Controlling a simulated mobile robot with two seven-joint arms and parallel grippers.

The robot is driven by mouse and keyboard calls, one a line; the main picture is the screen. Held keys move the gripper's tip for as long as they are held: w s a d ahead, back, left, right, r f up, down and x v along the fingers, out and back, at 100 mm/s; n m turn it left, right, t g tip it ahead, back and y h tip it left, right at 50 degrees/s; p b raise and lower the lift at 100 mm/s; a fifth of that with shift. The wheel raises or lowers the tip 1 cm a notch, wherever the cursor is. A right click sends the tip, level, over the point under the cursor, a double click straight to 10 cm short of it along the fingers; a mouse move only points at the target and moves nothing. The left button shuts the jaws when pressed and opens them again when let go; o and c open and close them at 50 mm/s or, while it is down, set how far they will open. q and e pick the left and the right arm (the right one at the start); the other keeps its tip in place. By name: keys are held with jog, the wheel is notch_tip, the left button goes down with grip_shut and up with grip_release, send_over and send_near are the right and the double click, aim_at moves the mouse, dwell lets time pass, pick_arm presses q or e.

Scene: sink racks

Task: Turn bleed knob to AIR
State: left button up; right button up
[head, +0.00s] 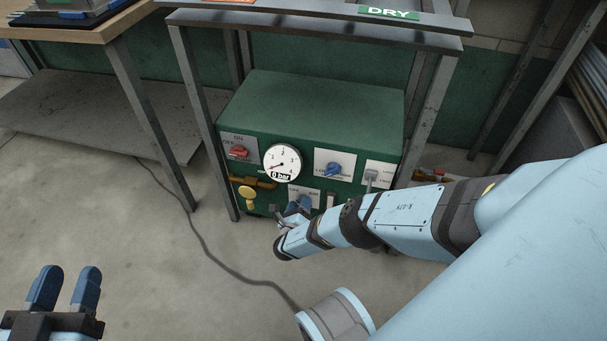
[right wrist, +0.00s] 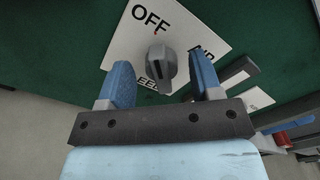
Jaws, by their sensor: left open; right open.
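The bleed knob (right wrist: 161,68) is a grey knob on a white plate (right wrist: 122,42) on the green panel. In the right wrist view OFF is at the plate's top, AIR is at its right, partly hidden by a finger, and a word ending in EED is at the bottom. A small orange mark lies by OFF, above the knob. My right gripper (right wrist: 163,78) is open, with one finger on each side of the knob in the picture; contact cannot be told. It also shows in the head view (head: 298,207), covering the knob. My left gripper (head: 65,288) is open and empty, far left.
The green box (head: 310,105) stands under a metal rack (head: 440,100). Its front has a red knob (head: 238,151), a gauge (head: 282,162) reading 0 bar, a blue knob (head: 334,169) and a yellow valve handle (head: 248,194). A cable (head: 205,240) crosses the open floor.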

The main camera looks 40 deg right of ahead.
pick_arm(q)
jog(key=shift+w+d, duration=0.1)
jog(key=shift+d, duration=0.15)
pick_arm(e)
jog(key=shift+w+d, duration=0.15)
jog(key=c, duration=0.8)
jog(key=shift+c, duration=0.2)
pick_arm(q)
jog(key=shift+w+a+r+m+b, duration=0.2)
jog(key=shift+m+b, duration=0.3)
jog(key=shift+b, duration=0.2)
pick_arm(e)
jog(key=m, duration=1.1)
jog(key=s+m, duration=0.1)
jog(key=m, duration=0.5)
jog(key=shift+d+m, duration=0.3)
jog(key=shift+d, duration=0.1)
pick_arm(q)
jog(key=shift+f, duration=0.1)
pick_arm(e)
jog(key=shift+m, duration=0.3)
